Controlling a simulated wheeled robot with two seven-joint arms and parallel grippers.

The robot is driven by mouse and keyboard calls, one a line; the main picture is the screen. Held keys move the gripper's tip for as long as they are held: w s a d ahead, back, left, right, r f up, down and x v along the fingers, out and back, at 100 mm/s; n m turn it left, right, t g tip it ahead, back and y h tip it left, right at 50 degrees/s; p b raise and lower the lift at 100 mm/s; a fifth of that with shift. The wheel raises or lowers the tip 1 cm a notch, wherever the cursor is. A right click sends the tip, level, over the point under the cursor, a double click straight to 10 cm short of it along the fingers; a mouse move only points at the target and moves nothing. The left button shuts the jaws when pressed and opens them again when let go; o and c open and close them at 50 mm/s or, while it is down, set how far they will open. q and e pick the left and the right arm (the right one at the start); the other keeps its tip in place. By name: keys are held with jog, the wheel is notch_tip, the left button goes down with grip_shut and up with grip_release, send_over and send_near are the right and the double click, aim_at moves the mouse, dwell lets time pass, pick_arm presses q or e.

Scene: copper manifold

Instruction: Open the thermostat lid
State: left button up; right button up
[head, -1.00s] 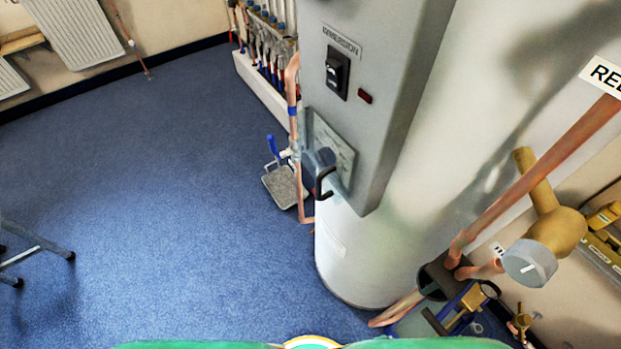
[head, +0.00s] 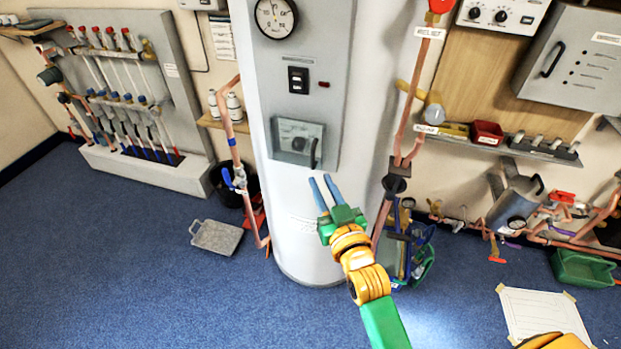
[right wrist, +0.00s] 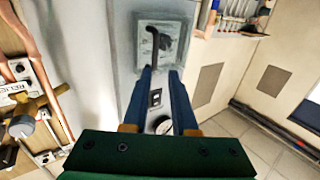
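The thermostat lid (head: 283,146) is a clear grey window low on the grey control panel of the white cylinder, with a dark dial behind it. It looks shut, flat against the panel. Its black handle (head: 314,153) stands at the lid's right side. The right wrist view, which is upside down, shows the lid (right wrist: 168,46) and handle (right wrist: 152,30) just beyond the fingertips. My right gripper (head: 320,178) is open and empty, its two blue fingers slightly apart just below the handle. It appears apart from the handle. My left gripper is out of view.
Above the lid are a black switch (head: 298,80) and a round gauge (head: 275,17). A copper pipe (head: 232,130) runs left of the cylinder. Another pipe with a yellow-handled valve (head: 433,108) stands to the right. Blue floor (head: 130,230) is clear at left.

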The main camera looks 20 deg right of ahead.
aim_at(314, 159)
jog(key=w, duration=0.5)
jog(key=w+d, duration=0.1)
jog(key=w, duration=0.2)
jog(key=shift+s, duration=0.1)
jog(key=shift+f, duration=0.1)
grip_shut()
dwell(1.0)
